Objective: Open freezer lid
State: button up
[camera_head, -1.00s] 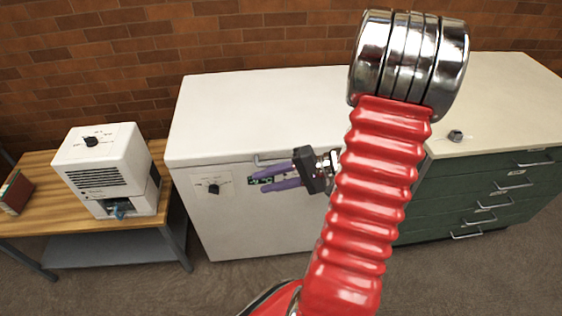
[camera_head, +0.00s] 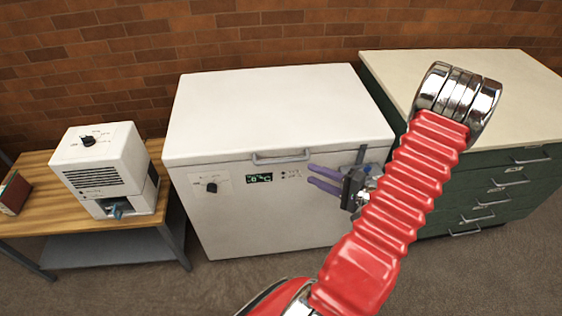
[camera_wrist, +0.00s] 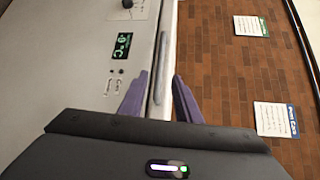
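The white chest freezer (camera_head: 270,215) stands against the wall with its lid (camera_head: 270,105) shut. A grey bar handle (camera_head: 282,158) is at the middle of the lid's front edge. In the wrist view the handle (camera_wrist: 165,60) lies ahead, in line with the gap between my fingers. My gripper (camera_head: 310,175) has two purple fingers apart and empty. In the head view it is right of the handle and slightly lower, pointing left. The fingertips also show in the wrist view (camera_wrist: 160,75), apart. I see no contact with the handle.
The freezer front carries a dial (camera_head: 211,188) and a lit green display (camera_head: 259,178). A green drawer cabinet (camera_head: 490,190) stands close on the right. A wooden table (camera_head: 30,225) with a white device (camera_head: 105,165) is on the left. Floor in front is clear.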

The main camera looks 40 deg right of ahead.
aim_at(281, 161)
jog(key=x, duration=1.3)
jog(key=shift+w+a, duration=0.1)
jog(key=shift+w, duration=0.3)
jog(key=shift+c, duration=0.7)
grip_shut()
jog(key=shift+a, duration=0.1)
